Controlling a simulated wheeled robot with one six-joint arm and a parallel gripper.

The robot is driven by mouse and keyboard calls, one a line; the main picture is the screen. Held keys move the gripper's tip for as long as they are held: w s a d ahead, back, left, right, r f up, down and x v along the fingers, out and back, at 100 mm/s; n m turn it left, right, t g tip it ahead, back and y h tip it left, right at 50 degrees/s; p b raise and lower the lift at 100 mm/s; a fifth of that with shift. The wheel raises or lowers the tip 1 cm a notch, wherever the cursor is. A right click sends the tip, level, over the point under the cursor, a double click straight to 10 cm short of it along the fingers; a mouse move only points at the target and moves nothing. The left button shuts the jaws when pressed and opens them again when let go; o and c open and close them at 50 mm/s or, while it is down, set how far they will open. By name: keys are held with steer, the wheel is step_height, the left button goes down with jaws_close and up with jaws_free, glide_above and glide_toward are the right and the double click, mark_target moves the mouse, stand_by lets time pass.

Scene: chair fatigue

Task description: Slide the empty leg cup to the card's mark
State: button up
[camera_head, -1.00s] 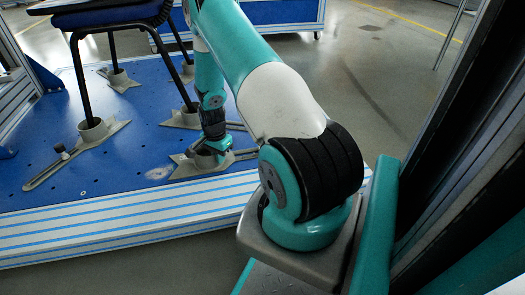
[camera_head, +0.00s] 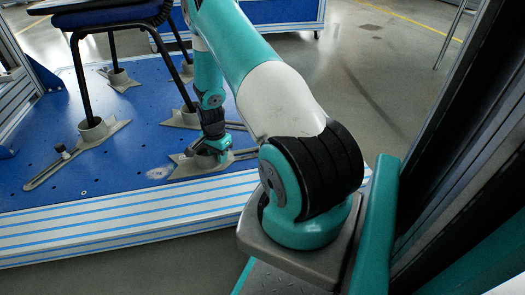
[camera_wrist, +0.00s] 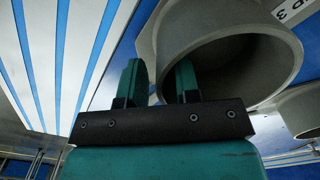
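The empty leg cup (camera_head: 198,162) is a grey cup on a flat foot plate at the front right of the blue platform, largely hidden behind my gripper (camera_head: 220,155) in the head view. In the wrist view the cup (camera_wrist: 245,55) is large, its dark hollow facing me with nothing in it. My gripper (camera_wrist: 160,85) has its two teal fingers apart. The left finger is outside the cup's near wall, and the right one shows against its hollow. Contact with the wall cannot be told. A white label with a "3" (camera_wrist: 283,14) shows in the wrist view's top right corner.
A chair (camera_head: 100,17) stands on the platform (camera_head: 110,165), with its legs in similar grey cups (camera_head: 93,129). One cup's slotted foot reaches toward the front left. A pale patch (camera_head: 160,172) lies left of the empty cup. Striped rails (camera_head: 100,225) edge the platform.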

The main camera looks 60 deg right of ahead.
steer(key=shift+r+p, duration=2.5)
steer(key=shift+r, duration=0.35)
